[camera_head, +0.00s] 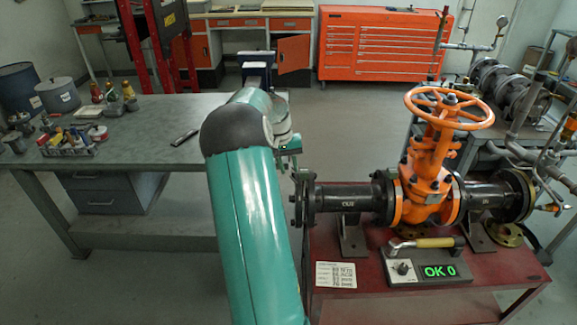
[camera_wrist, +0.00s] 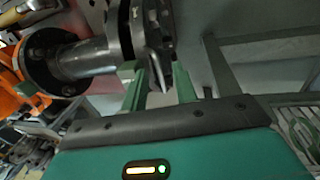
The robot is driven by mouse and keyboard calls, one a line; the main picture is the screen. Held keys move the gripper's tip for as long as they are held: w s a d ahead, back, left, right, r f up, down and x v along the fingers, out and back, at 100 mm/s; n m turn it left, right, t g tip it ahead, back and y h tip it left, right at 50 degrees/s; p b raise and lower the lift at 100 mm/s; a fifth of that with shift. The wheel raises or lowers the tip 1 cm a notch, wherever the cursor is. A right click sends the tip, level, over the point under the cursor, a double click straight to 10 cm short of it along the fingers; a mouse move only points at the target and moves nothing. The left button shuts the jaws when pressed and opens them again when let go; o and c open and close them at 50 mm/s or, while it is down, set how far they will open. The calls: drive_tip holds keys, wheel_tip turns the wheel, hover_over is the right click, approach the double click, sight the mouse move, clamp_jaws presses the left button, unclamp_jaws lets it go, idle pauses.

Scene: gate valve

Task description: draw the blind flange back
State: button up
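An orange gate valve (camera_head: 425,180) with a handwheel sits in a black pipe (camera_head: 345,197) on a red bench. The flanged left end of the pipe (camera_head: 299,197) is partly beside my arm. In the wrist view, the dark pipe flange (camera_wrist: 122,35) stands at the end of the metal pipe (camera_wrist: 85,58). The blind flange (camera_wrist: 152,35) appears as the plate on its outer face, close to the pipe flange. My gripper (camera_wrist: 158,78) has its two green fingers apart, on either side of the plate's lower edge. Contact is unclear. My arm hides most of the gripper in the head view.
The red bench (camera_head: 375,250) carries a box reading "OK 0" (camera_head: 428,270), a yellow-handled tool (camera_head: 427,243) and a paper label (camera_head: 335,274). A grey workbench (camera_head: 135,165) with cans and bottles stands left. The floor between the benches is partly hidden by my arm.

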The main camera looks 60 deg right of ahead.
wheel_tip(320, 180, up, 14)
drive_tip(key=w+a, duration=0.1)
drive_tip(key=w, duration=0.1)
drive_tip(key=shift+f, duration=0.2)
drive_tip(key=shift+w, duration=0.1)
idle(0.4)
